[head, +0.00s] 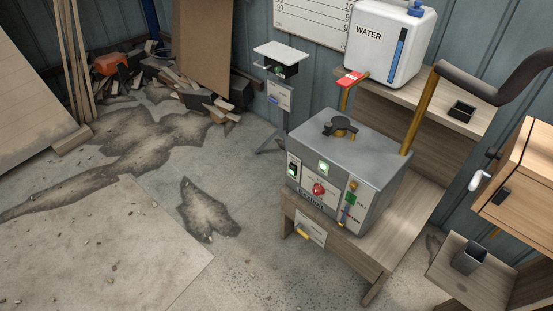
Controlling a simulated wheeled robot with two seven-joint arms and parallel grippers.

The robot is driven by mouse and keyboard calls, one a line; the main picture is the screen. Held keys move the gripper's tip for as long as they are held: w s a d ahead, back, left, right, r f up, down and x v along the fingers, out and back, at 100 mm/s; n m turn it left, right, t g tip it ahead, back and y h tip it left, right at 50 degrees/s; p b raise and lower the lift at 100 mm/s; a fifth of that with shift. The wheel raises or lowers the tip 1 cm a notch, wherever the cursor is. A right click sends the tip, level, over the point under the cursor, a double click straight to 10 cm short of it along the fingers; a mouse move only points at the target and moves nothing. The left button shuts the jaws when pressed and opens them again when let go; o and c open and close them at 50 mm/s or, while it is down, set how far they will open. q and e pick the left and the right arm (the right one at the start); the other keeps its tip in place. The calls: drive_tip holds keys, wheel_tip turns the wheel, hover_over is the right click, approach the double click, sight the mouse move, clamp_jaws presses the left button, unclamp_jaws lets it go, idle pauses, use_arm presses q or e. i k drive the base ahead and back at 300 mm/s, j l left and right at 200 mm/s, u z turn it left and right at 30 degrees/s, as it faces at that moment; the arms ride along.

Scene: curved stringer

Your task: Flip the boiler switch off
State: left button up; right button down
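The boiler (372,157) is a grey metal box with a black cap on its top. It stands on a wooden bench in the right half of the head view. On the left of its front panel is a small black switch (292,170) with a green part; its exact position is too small to tell. A red knob (319,189) sits below the light. Neither of my grippers is in view.
A white water tank (391,45) stands on a shelf behind the boiler, with a thick dark pipe (495,82) at right. A wooden cabinet (520,185) is at far right. A small stand (281,95) is behind left.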

sight(292, 171)
drive_tip(key=i+j+z, duration=0.1)
drive_tip(key=j, duration=0.25)
drive_tip(key=i+j, duration=0.3)
drive_tip(key=i+j+z, duration=0.15)
drive_tip(key=j, duration=0.3)
drive_tip(key=i+j+z, duration=0.1)
drive_tip(key=j, duration=0.25)
drive_tip(key=i, duration=0.1)
